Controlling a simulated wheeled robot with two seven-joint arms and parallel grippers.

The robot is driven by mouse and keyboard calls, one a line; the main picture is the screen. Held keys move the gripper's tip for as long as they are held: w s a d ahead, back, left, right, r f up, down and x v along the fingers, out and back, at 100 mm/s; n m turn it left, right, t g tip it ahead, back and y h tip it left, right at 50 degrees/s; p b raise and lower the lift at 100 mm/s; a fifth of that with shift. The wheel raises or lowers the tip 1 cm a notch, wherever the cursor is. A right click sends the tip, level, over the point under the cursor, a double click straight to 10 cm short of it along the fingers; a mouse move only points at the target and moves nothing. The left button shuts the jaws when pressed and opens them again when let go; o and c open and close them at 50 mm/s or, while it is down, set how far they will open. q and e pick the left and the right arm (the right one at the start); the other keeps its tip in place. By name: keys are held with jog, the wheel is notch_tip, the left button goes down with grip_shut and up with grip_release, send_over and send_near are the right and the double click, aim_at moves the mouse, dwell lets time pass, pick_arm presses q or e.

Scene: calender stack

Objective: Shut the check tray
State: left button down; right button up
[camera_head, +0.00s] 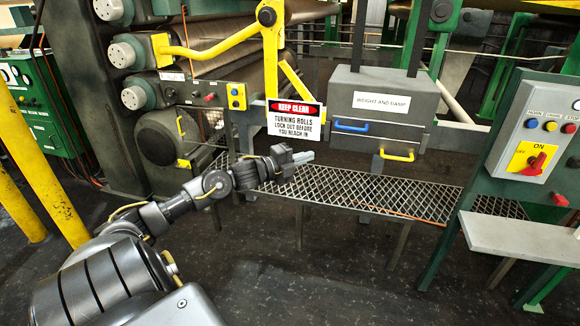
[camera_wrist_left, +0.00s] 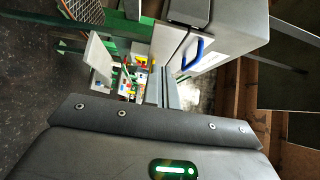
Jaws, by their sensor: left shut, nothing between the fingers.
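A grey cabinet (camera_head: 381,98) labelled "WEIGHT AND DAMP" hangs behind the mesh walkway. Its front has a blue handle (camera_head: 350,127) and, lower and to the right, a yellow handle (camera_head: 397,156). No part is labelled check tray, and I cannot tell for sure which part is the tray or how far it stands out. My left gripper (camera_head: 303,157) is shut and empty, over the walkway, left of and below the blue handle and apart from both handles. The blue handle also shows in the left wrist view (camera_wrist_left: 193,52). My right gripper is not in view.
The mesh walkway (camera_head: 350,190) runs below the cabinet. A "KEEP CLEAR" sign (camera_head: 295,118) and a yellow rail (camera_head: 215,48) stand by the rolls at the left. A control panel (camera_head: 535,130) and a grey shelf (camera_head: 520,238) are at the right. The front floor is clear.

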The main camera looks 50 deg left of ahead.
pick_arm(q)
jog(key=b+v, duration=0.1)
jog(key=v, duration=0.2)
jog(key=shift+s+f, duration=0.1)
jog(key=shift+s, duration=0.3)
